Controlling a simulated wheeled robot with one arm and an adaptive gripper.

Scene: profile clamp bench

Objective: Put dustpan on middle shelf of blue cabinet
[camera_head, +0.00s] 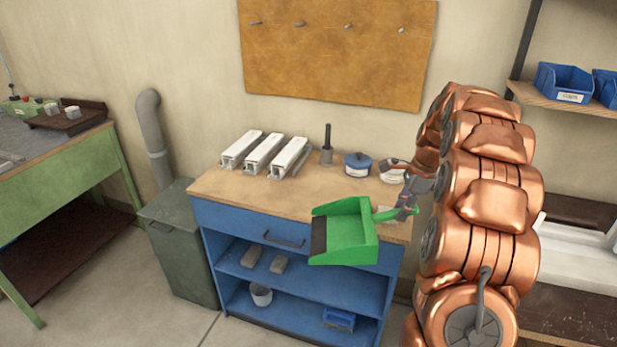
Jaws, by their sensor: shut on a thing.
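A green dustpan (343,234) hangs in the air in front of the right part of the blue cabinet (203,232), its dark lip to the left. My gripper (402,212) is shut on the dustpan's green handle at the right. The cabinet has a wooden top, a drawer with a dark handle and open shelves below. The middle shelf (308,278) holds two grey blocks (265,259) at its left. The dustpan hides part of the drawer front and the right part of the middle shelf's opening.
The cabinet top carries white profiles (264,151), a dark-handled tool (327,146) and a blue pot (357,164). The bottom shelf holds a grey cup (261,294) and a blue bin (339,319). A green-grey bin (181,243) stands left of the cabinet. Floor in front is clear.

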